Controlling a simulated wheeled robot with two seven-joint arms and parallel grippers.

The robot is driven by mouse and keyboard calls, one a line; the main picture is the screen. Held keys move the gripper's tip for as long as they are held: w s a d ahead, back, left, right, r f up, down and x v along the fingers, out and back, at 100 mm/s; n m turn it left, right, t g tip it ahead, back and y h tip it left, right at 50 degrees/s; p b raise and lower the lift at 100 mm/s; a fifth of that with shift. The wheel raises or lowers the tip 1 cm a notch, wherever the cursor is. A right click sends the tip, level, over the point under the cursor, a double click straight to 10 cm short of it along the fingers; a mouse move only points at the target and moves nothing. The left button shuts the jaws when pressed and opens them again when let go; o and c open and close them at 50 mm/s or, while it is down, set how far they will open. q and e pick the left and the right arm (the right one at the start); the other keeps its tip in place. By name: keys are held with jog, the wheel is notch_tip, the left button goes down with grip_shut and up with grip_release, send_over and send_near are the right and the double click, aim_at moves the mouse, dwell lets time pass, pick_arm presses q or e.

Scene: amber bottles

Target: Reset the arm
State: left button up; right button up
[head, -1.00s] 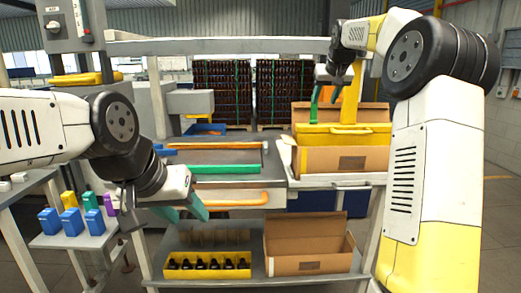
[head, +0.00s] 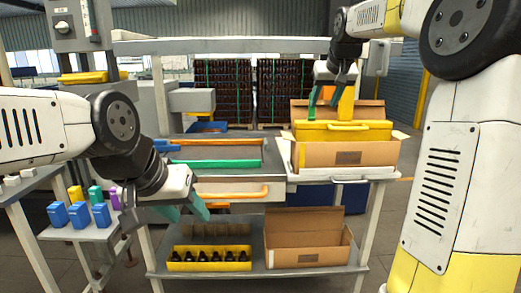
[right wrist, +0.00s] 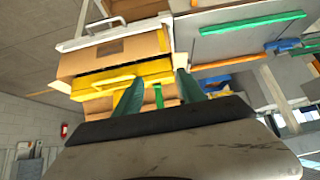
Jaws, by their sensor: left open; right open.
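My left gripper (head: 186,210) is open and empty. It points down in front of the workbench's lower front, left of centre in the head view. My right gripper (head: 325,97) is open above the open cardboard box (head: 320,157) that holds a yellow case (head: 345,134). In the right wrist view its two teal fingers (right wrist: 159,94) are spread toward the yellow case (right wrist: 125,78) and the cardboard box (right wrist: 112,55). A bright green strip (right wrist: 158,97) shows between them, seemingly beyond the tips; I cannot tell contact.
A yellow crate of dark bottles (head: 209,259) and an empty open carton (head: 295,255) stand on the lower shelf. Blue containers (head: 80,215) stand on a side table at left. Stacked bottle crates (head: 285,93) stand behind the bench.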

jog(key=s+a+f, duration=0.1)
jog(key=s+f, duration=0.4)
jog(key=s, duration=0.6)
jog(key=s+a+f+g+y, duration=0.1)
jog(key=s+f, duration=0.4)
jog(key=s, duration=0.6)
jog(key=s+a+f, duration=0.3)
jog(key=s+f, duration=0.3)
jog(key=s, duration=0.6)
jog(key=shift+g+y, duration=0.3)
